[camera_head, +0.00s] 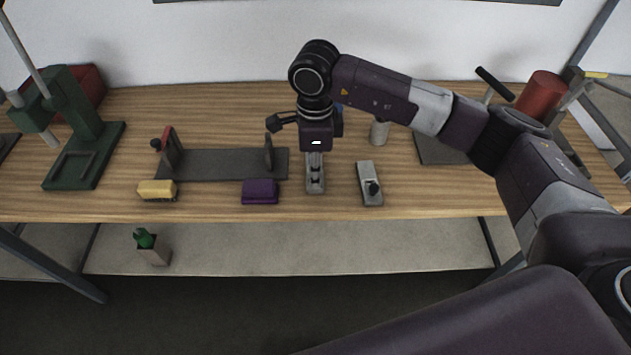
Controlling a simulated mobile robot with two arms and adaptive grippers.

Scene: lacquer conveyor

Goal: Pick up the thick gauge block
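No piece is clearly recognisable as the thick gauge block. A narrow grey metal piece with dark marks (315,184) lies near the bench's front edge. To its right is a flat grey block with a black knob (370,170). My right gripper (316,150) points down above the narrow grey piece and overlaps its far end in the camera_head view. Its fingertips are not clear, so I cannot tell whether it touches that piece or is open. My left gripper is out of view.
A purple block (260,191) and a yellow block (157,190) lie left on the wooden bench (225,208). Behind them is a dark fixture plate (215,165). A green press (85,150) stands far left. A red cylinder (541,95) and grey cylinder (379,133) are behind.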

